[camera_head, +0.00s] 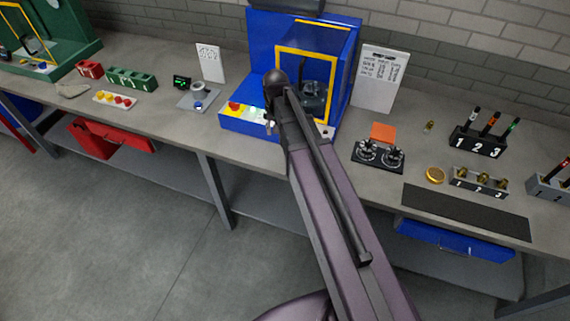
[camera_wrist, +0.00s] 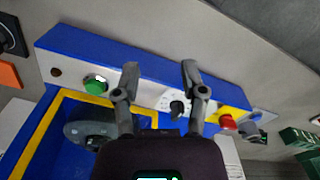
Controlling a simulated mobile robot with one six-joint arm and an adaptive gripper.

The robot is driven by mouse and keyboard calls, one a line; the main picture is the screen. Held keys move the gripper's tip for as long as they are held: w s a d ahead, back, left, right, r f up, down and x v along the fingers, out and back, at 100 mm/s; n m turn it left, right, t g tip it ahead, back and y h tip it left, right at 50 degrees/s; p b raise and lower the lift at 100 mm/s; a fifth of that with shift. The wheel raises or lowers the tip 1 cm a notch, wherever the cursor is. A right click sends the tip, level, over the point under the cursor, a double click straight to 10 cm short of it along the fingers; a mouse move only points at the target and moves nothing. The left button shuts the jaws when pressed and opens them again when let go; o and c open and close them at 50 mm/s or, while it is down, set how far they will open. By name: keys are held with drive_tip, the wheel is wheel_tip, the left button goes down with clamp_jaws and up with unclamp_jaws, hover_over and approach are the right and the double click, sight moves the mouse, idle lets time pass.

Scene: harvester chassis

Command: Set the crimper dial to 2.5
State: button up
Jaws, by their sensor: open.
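The crimper (camera_head: 262,50) is a blue machine with a yellow-framed window, standing on the bench at the picture's upper middle. Its front panel carries the dial (camera_wrist: 177,107), a dark knob on a white scale. The knob shows between the two fingers of my gripper (camera_wrist: 159,72) in the wrist view, nearer the right finger. The fingers are spread and hold nothing. I cannot tell whether they touch the panel. The scale numbers and the knob's setting are too small to read. In the head view my arm hides part of the panel and most of the gripper.
A green button (camera_wrist: 95,84) and a red button on yellow (camera_wrist: 227,122) flank the dial. A written white board (camera_head: 380,78) stands right of the crimper. A black panel with two round dials (camera_head: 378,155) lies nearby.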

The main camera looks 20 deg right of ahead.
drive_tip(key=s+f+n+b, duration=0.3)
drive_tip(key=s+f+b, duration=0.1)
drive_tip(key=s, duration=0.6)
drive_tip(key=shift+f, duration=0.35)
drive_tip(key=s+m, duration=0.1)
drive_tip(key=s, duration=0.2)
drive_tip(key=shift+w, duration=0.1)
